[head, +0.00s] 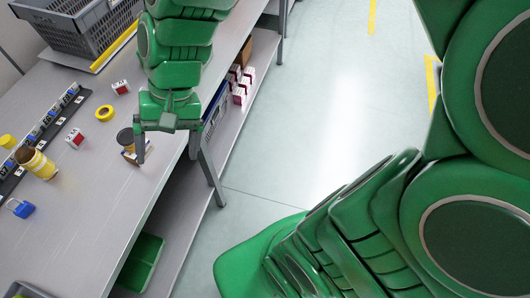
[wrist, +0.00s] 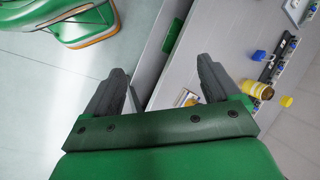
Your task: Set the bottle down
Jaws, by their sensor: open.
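My gripper (head: 167,150) is over the front edge of the grey table, with its two fingers spread apart. In the wrist view the gripper (wrist: 160,88) is open, with nothing held between the fingers. A small dark-topped bottle or jar (head: 125,138) with a brown and white lower part stands on the table, close beside the left finger, which partly covers it. A brown and white item (wrist: 187,98) shows by the right finger in the wrist view, partly hidden. A yellow bottle with a brown top (head: 38,165) is farther left, tilted in the picture; it also shows in the wrist view (wrist: 258,90).
A yellow tape roll (head: 104,113), red-and-white blocks (head: 75,138), a blue padlock-like item (head: 21,208) and a dark rail with blue parts (head: 45,135) lie on the table (head: 95,220). A grey crate (head: 85,40) stands behind. A lower shelf holds a green bin (head: 142,262).

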